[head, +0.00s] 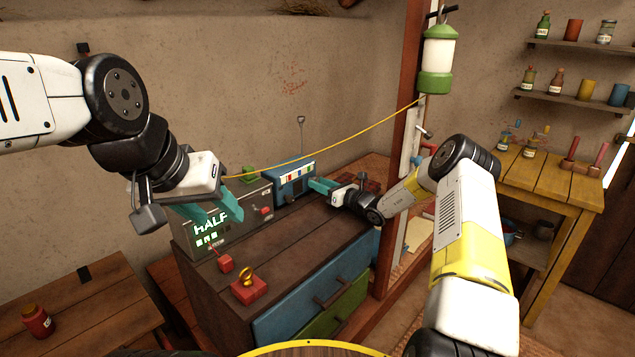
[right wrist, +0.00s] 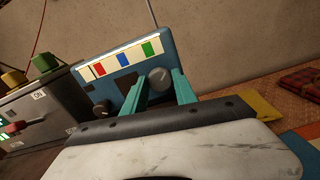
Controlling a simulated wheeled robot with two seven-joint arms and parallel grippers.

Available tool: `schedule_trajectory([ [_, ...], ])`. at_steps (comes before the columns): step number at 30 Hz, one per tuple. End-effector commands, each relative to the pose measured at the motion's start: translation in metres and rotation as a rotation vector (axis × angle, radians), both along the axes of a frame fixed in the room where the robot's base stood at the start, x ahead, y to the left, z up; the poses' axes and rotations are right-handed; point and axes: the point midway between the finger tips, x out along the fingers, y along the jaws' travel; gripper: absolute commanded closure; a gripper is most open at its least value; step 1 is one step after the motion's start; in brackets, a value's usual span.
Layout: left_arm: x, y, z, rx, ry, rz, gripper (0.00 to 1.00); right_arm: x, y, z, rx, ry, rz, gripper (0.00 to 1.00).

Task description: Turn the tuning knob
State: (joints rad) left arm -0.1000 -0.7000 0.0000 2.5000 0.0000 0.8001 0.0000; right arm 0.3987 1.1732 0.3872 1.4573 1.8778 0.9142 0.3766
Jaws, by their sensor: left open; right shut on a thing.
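The blue radio (head: 291,184) stands at the back of the dark wooden cabinet. Its pale dial strip has red, blue and green marks and also shows in the right wrist view (right wrist: 122,62). The round grey tuning knob (right wrist: 160,76) sits at the right of the radio's face, between the teal fingertips of my right gripper (head: 318,186), which is shut on it. In the head view the gripper hides the knob. A second, dark knob (right wrist: 101,108) is at the lower left of the face. My left gripper (head: 222,212) is open and empty, in front of the grey box.
The grey box (head: 256,198) with a lit "HALF" display stands left of the radio. A yellow cord (head: 340,142) hangs above. A green-and-white lantern (head: 438,60) hangs at the post.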

Motion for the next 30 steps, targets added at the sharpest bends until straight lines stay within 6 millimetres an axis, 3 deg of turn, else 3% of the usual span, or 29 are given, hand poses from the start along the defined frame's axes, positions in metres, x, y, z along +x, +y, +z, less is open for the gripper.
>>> schedule_trajectory([
  [15, 0.0000, 0.0000, 0.0000, 0.000, 0.000, 0.000, 0.53, 0.0008, -0.0015, -0.0002, 0.253, 0.252, -0.001, 1.00],
  [30, 0.0000, 0.0000, 0.0000, 0.000, 0.000, 0.000, 0.53, 0.0013, -0.0023, 0.0000, 0.325, 0.323, -0.002, 1.00],
])
